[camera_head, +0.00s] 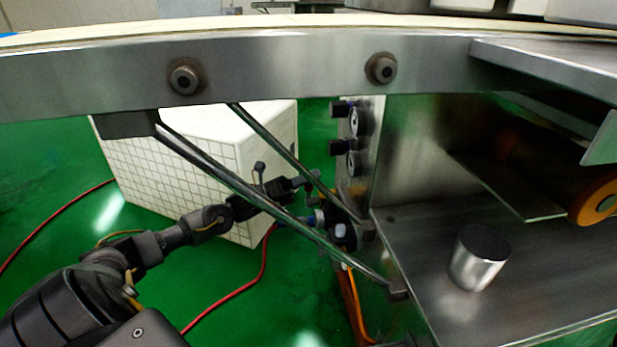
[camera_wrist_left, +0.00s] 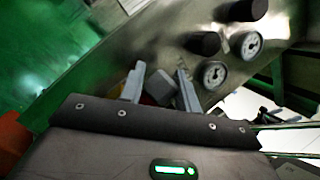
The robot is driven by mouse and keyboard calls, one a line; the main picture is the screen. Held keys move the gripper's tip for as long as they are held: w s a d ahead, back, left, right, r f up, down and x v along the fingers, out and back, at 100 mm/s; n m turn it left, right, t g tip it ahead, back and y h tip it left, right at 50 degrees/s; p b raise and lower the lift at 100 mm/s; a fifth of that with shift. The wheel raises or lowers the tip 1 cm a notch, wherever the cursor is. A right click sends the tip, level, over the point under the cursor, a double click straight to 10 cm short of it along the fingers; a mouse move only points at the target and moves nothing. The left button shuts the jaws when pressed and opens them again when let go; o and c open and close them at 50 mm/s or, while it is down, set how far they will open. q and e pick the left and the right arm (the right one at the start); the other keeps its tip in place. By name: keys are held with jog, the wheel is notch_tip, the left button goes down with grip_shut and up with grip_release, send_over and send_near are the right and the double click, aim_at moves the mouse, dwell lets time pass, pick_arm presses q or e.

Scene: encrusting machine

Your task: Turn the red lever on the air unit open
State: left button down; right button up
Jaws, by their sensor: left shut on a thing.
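My left gripper (camera_head: 312,180) reaches in from the left, behind the slanted steel bars, to the side of the steel machine panel. In the left wrist view its two fingers (camera_wrist_left: 160,88) stand close around a small greyish part (camera_wrist_left: 158,87) at the panel and are shut on it. This part is where the lever of the air unit (camera_head: 343,222) sits, but its red colour hardly shows, and I cannot tell the lever's angle. The air unit is partly covered by the bars. My right gripper is not in view.
Two gauges with black knobs (camera_wrist_left: 214,74) sit on the panel beside the fingers. Slanted steel bars (camera_head: 240,185) cross in front of my left arm. A white tiled box (camera_head: 180,155) stands behind it. A metal cylinder (camera_head: 478,262) stands on the machine shelf. Red hoses lie on the green floor.

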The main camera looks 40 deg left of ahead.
pick_arm(q)
jog(key=shift+s+d+f+m+g+h, duration=0.2)
jog(key=shift+s+d+m, duration=0.1)
jog(key=shift+m, duration=0.3)
jog(key=shift+s+d+f+m+g+h, duration=0.1)
jog(key=shift+s+d+m+g+h, duration=0.15)
jog(key=shift+m, duration=0.35)
jog(key=shift+d, duration=0.1)
jog(key=c, duration=1)
grip_release()
jog(key=shift+r, duration=0.15)
jog(key=shift+w+a, duration=0.1)
jog(key=shift+a, duration=0.1)
jog(key=shift+a, duration=0.1)
jog(key=p+v, duration=0.4)
jog(key=v, duration=0.6)
jog(key=shift+s+a+f, duration=0.15)
jog(key=shift+s+f, duration=0.1)
jog(key=shift+s, duration=0.1)
